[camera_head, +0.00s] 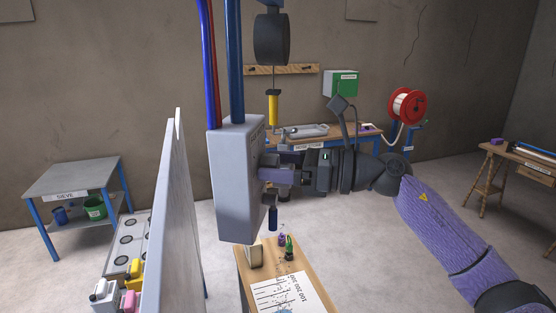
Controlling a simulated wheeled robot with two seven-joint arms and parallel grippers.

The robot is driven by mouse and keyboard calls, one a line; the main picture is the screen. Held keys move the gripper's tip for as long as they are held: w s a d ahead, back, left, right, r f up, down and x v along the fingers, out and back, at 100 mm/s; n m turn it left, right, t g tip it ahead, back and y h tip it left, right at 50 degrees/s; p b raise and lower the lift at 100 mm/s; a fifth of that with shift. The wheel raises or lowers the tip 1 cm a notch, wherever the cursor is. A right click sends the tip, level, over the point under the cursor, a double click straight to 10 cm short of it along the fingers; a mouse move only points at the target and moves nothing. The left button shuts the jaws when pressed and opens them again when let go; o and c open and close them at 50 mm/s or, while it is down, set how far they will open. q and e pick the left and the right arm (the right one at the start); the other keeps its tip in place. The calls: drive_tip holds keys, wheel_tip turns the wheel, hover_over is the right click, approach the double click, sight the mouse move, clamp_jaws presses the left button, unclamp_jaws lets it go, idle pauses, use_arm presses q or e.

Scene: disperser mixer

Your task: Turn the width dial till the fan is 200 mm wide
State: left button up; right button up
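A grey control box (232,180) hangs in the middle of the view, with red and blue hoses running up from it. Its right face is seen at a steep angle, so the width dial and its marks cannot be made out. My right gripper (270,174) reaches in from the right, its fingertips at that face. Whether the fingers are closed on a knob is hidden. Below, a sheet marked 100 200 300 (285,293) lies on a wooden table, with dark blue speckles at its left part. The speckles' width cannot be read. My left gripper is not in view.
A tall pale panel (175,220) stands close to the left of the box. A small dark blue cylinder (273,218) hangs below the gripper. Small bottles (289,248) stand on the wooden table (248,277). A sieve table (75,178) stands at the far left.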

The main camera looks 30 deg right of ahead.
clamp_jaws()
drive_tip(key=shift+m, duration=0.4)
drive_tip(key=m, duration=0.2)
drive_tip(key=shift+m, duration=0.4)
drive_tip(key=m, duration=0.3)
drive_tip(key=shift+r+m, duration=0.1)
drive_tip(key=shift+m, duration=0.3)
drive_tip(key=m+p, duration=0.1)
drive_tip(key=m, duration=0.2)
drive_tip(key=shift+m+p, duration=0.75)
drive_tip(key=shift+m, duration=1.25)
